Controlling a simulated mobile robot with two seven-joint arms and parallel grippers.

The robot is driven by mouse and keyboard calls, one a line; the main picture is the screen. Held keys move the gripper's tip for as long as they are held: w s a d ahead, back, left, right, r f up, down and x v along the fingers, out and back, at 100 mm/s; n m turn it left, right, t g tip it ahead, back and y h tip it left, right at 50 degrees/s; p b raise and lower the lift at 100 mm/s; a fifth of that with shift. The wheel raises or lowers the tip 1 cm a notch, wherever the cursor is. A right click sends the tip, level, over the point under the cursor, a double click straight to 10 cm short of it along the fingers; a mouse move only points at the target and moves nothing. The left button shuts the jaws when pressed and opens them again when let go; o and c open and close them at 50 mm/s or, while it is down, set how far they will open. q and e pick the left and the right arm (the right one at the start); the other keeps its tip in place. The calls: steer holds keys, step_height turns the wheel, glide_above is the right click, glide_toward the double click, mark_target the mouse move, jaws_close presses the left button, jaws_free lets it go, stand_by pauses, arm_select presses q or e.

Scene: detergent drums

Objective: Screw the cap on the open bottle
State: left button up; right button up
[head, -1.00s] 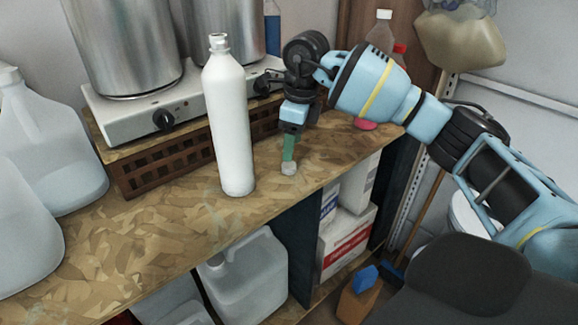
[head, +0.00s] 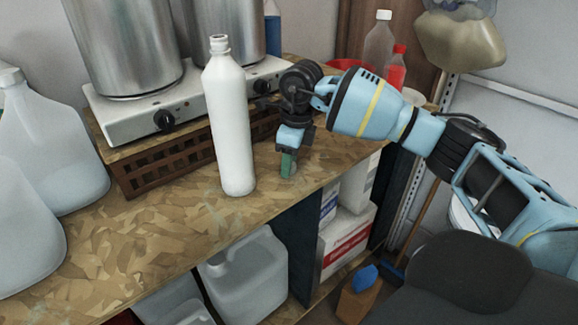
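The white bottle (head: 231,125) stands upright on the chipboard worktop (head: 150,235). Its narrow neck (head: 219,44) is bare, with no cap on it. My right gripper (head: 288,166) points down at the worktop to the right of the bottle, apart from it. Its green fingertips are at worktop level. The small white cap cannot be made out now; the fingers cover the place where it lay. I cannot tell whether the fingers are shut on it. My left gripper is not in view.
A hot plate (head: 130,125) with two steel pots (head: 125,50) stands on a brown slatted crate (head: 155,172) behind the bottle. Translucent jugs (head: 50,150) stand at the left. A clear bottle (head: 378,45) and a red one (head: 397,68) stand behind my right arm. The worktop's front is clear.

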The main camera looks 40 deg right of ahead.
steer(key=c, duration=0.7)
step_height(320, 180, up, 10)
stand_by(0.5)
